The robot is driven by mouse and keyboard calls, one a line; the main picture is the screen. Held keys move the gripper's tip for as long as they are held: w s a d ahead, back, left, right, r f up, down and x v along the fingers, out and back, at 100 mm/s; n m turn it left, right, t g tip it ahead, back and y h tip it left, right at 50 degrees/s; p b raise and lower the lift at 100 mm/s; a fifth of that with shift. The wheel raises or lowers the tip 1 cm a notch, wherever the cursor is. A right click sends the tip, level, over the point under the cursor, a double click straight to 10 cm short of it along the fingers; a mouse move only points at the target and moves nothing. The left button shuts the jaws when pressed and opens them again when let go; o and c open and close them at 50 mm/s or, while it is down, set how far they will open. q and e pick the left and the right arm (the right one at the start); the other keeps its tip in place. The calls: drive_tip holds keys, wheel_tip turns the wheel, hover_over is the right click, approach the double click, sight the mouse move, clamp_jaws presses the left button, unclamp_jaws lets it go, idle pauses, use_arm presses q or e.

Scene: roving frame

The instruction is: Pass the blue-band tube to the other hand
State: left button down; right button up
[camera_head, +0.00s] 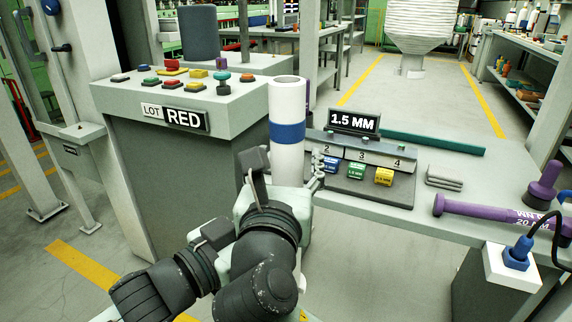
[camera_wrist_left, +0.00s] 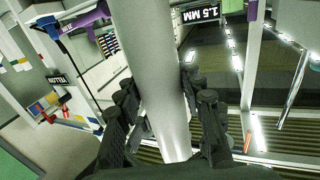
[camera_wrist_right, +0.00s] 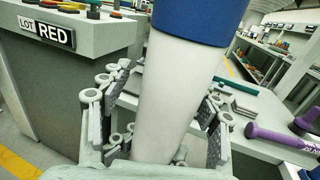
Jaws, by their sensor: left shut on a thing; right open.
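The white tube (camera_head: 288,145) with a blue band (camera_head: 287,132) stands upright in the head view, in front of the workbench. My left gripper (camera_wrist_left: 163,105) is shut on the tube, with its dark fingers on both sides of the white part in the left wrist view. My right gripper (camera_wrist_right: 160,112) is open, with its pale fingers on either side of the tube (camera_wrist_right: 176,90) below the blue band (camera_wrist_right: 203,18). In the right wrist view, gaps show between these fingers and the tube. In the head view, my arm hides the tube's lower end.
A grey console (camera_head: 150,99) with coloured buttons and a RED sign (camera_head: 186,118) stands left. On the bench (camera_head: 480,180) behind are a 1.5 MM display (camera_head: 354,121), a rack of small coloured blocks (camera_head: 357,170) and a purple gauge (camera_head: 485,211). Aisle floor is clear beyond.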

drive_tip(key=shift+c, duration=0.5)
drive_tip(key=c, duration=1)
use_arm(q)
drive_tip(key=shift+s+d, duration=0.1)
use_arm(e)
drive_tip(key=shift+a, duration=0.15)
clamp_jaws()
use_arm(q)
drive_tip(key=c, duration=0.9)
unclamp_jaws()
